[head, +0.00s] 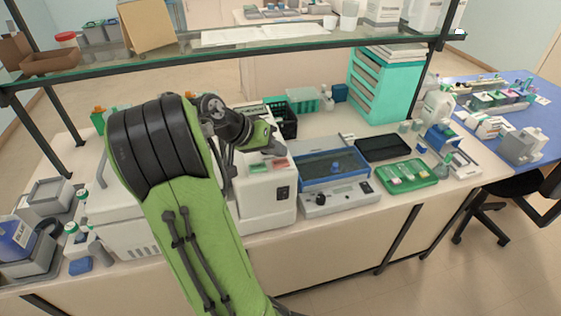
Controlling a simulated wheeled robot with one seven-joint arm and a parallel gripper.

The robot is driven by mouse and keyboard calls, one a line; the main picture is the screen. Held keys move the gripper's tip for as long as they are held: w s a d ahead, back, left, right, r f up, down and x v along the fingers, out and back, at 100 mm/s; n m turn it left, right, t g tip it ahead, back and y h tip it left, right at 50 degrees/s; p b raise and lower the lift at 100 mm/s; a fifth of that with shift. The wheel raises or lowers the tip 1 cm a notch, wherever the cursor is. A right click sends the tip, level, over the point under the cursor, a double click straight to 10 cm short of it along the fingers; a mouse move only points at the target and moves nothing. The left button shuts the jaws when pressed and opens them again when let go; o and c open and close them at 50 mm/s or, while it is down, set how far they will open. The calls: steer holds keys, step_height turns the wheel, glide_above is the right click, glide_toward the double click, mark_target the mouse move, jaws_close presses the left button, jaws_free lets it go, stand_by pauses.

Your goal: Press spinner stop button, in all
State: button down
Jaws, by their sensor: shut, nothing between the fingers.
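The spinner appears to be the white benchtop machine (266,212) in the middle of the bench, partly hidden behind my green arm. Its sloped top panel carries a red button (279,163) on the right and a green button (257,168) to its left. A black switch (283,192) is on its front face. My gripper (274,151) is shut and empty, just above and behind the panel, close to the red button. I cannot tell whether it touches the button.
A blue water bath (333,167) with a knobbed front stands right of the machine. A green tray (406,175) and a black tray (383,148) lie further right. A large white device (133,225) is at the left. A glass shelf (230,52) spans above the bench.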

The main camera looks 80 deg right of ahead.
mark_target(276, 163)
steer(key=shift+f, duration=0.1)
steer(key=shift+f+b, duration=0.35)
steer(key=shift+f+b, duration=0.3)
steer(key=shift+f, duration=0.05)
stand_by(0.5)
steer(key=shift+r, duration=0.15)
steer(key=shift+r+p, duration=0.65)
steer(key=shift+p, duration=0.1)
step_height(276, 163, up, 5)
steer(key=p, duration=0.5)
steer(key=shift+r, duration=0.15)
steer(key=shift+w, duration=0.1)
stand_by(0.5)
